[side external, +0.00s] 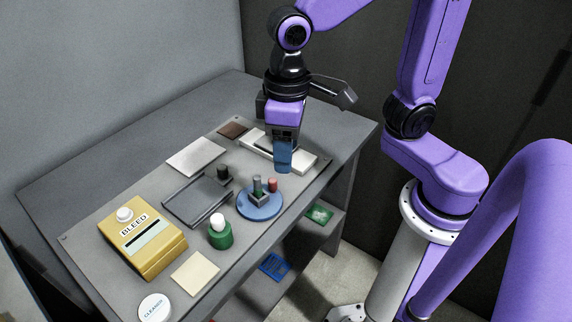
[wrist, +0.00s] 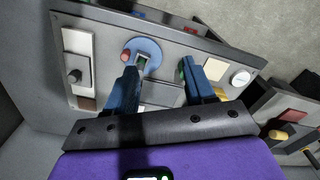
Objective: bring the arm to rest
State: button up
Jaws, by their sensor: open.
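My gripper (side external: 283,168) points downward with blue fingers over the far right part of the workbench, close to a long white block (side external: 304,160). In the wrist view my gripper (wrist: 160,67) has its two blue fingers wide apart, with nothing held between them. The near finger hides part of the block in the side view. I cannot tell whether the fingertips touch anything. A blue round dish (side external: 250,211) with small grey and red pegs stands just in front of the gripper; it also shows in the wrist view (wrist: 153,49).
A yellow box marked BLEED (side external: 150,262), a green bottle with a white cap (side external: 220,238), a dark tray (side external: 182,208) and a white round lid (side external: 155,307) occupy the bench. A lower shelf holds a green card (side external: 320,214) and blue rack (side external: 275,265).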

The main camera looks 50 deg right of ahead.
jog(key=s+d+f+n, duration=0.3)
jog(key=s+d+n, duration=0.4)
jog(key=s+d, duration=0.3)
jog(key=shift+d, duration=0.15)
